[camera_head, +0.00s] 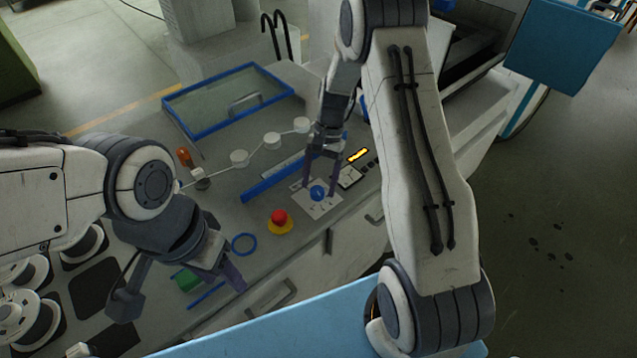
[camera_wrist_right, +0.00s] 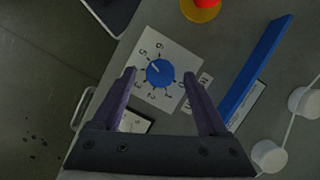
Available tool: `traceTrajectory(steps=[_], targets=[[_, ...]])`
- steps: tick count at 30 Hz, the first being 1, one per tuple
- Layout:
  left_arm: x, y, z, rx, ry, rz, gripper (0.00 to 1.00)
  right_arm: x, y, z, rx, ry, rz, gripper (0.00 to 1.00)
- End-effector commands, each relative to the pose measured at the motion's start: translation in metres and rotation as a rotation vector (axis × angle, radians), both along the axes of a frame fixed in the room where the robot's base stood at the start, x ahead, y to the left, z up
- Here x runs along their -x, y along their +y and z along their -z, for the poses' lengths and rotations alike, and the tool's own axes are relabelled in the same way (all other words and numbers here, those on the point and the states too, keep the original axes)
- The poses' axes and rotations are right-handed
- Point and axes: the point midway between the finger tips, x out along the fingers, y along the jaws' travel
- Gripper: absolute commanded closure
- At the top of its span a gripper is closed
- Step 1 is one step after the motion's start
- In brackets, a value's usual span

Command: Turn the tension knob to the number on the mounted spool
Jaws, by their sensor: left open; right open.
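The blue tension knob (camera_head: 318,193) sits on a white dial plate on the bench front. In the right wrist view the knob (camera_wrist_right: 160,73) is ringed by digits, and its white mark points up-left, towards the 5. My right gripper (camera_head: 319,189) is open, with its fingers on either side of the knob; it also shows in the wrist view (camera_wrist_right: 160,76). Contact with the knob cannot be told. My left gripper (camera_head: 232,274) is open and empty over the bench's front left. Several white spools (camera_head: 88,243) stand at far left; I cannot read a number on them.
A red stop button (camera_head: 279,218) on a yellow base is left of the dial. A blue ring (camera_head: 244,243) and green block (camera_head: 187,280) lie near my left gripper. White rollers (camera_head: 271,140) carry a wire behind. A lit yellow display (camera_head: 358,155) is right of the dial.

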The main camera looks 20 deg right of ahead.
Motion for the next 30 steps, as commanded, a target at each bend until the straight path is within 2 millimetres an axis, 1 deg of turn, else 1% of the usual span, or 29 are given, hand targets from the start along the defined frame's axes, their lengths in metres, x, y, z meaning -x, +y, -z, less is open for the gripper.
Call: traceTrajectory(steps=[3, 6, 13, 14, 15, 17, 18, 19, 20, 26, 30], targets=[[0.0000, 0.0000, -0.0033, 0.000, 0.000, 0.000, 0.50, 0.0032, 0.0034, 0.0089, 0.000, 0.001, -0.001, 0.23], [0.0000, 0.0000, -0.0036, 0.000, 0.000, 0.000, 0.50, 0.0039, 0.0042, 0.0128, 0.000, 0.000, -0.001, 0.23], [0.0000, 0.0000, -0.0033, 0.000, 0.000, 0.000, 0.50, 0.0040, 0.0043, 0.0136, 0.000, -0.001, -0.001, 0.23], [0.0000, 0.0000, -0.0033, 0.000, 0.000, 0.000, 0.50, 0.0040, 0.0043, 0.0135, 0.000, -0.001, -0.001, 0.31], [0.0000, 0.0000, -0.0033, 0.000, 0.000, 0.000, 0.50, 0.0040, 0.0041, 0.0134, 0.000, -0.001, -0.001, 0.46], [0.0000, 0.0000, -0.0033, 0.000, 0.000, 0.000, 0.50, 0.0039, 0.0041, 0.0134, 0.000, -0.001, -0.001, 0.69], [0.0000, 0.0000, -0.0033, 0.000, 0.000, 0.000, 0.50, 0.0039, 0.0041, 0.0134, 0.000, -0.001, -0.001, 0.84], [0.0000, 0.0000, -0.0033, 0.000, 0.000, 0.000, 0.50, 0.0040, 0.0040, 0.0133, 0.000, -0.001, -0.001, 0.96], [0.0000, 0.0000, -0.0033, 0.000, 0.000, 0.000, 0.50, 0.0040, 0.0040, 0.0133, 0.000, -0.001, -0.001, 1.00], [0.0000, -0.0001, -0.0034, 0.000, 0.000, 0.000, 0.50, 0.0042, 0.0036, 0.0130, 0.000, -0.001, 0.011, 1.00], [0.0000, 0.0000, -0.0038, 0.000, 0.000, 0.000, 0.50, 0.0047, 0.0030, 0.0126, 0.000, 0.000, 0.052, 1.00]])
